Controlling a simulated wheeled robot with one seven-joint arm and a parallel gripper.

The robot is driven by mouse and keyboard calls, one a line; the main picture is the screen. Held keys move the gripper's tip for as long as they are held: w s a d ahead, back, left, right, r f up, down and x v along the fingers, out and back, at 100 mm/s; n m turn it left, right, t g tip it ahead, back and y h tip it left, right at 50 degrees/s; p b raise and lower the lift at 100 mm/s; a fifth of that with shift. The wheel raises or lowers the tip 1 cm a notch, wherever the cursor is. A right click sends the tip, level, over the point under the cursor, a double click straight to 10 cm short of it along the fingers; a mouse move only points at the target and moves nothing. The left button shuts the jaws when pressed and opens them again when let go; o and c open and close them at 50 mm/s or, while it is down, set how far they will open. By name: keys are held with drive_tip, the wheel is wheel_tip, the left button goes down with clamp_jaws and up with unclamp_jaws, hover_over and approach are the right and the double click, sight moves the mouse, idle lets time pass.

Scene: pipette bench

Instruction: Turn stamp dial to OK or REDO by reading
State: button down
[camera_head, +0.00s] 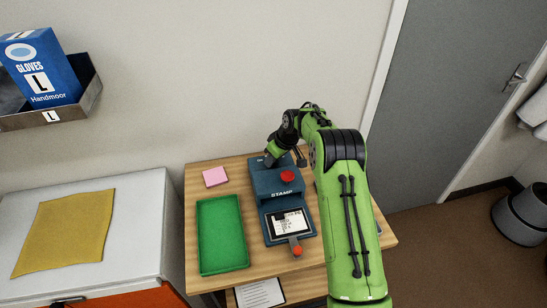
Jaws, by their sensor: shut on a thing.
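The blue-grey stamp machine (265,210) stands on the wooden table, with "STAMP" on its front and a red button (288,176) on top. A white card (290,223) lies in its front bed; its print is too small to read. An orange-red knob (297,250) sits at the front end of the bed. My gripper (269,160) reaches down at the machine's back left top corner, shut on the dial there. The dial is mostly hidden by the jaws, so its setting and marks cannot be read.
A green tray (222,235) lies left of the machine, with a pink pad (215,177) behind it. A printed sheet (259,293) lies on a lower shelf. A white cabinet with a yellow cloth (65,232) stands left. My arm covers the table's right side.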

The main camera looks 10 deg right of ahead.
drive_tip(key=shift+n, duration=0.4)
drive_tip(key=c, duration=0.9)
unclamp_jaws()
drive_tip(key=shift+r, duration=0.15)
drive_tip(key=p+v, duration=0.1)
drive_tip(key=v, duration=0.6)
drive_tip(key=p+v, duration=0.1)
drive_tip(key=v, duration=0.7)
drive_tip(key=shift+w+d+r, duration=0.15)
drive_tip(key=shift+d+r, duration=0.05)
drive_tip(key=shift+r, duration=0.05)
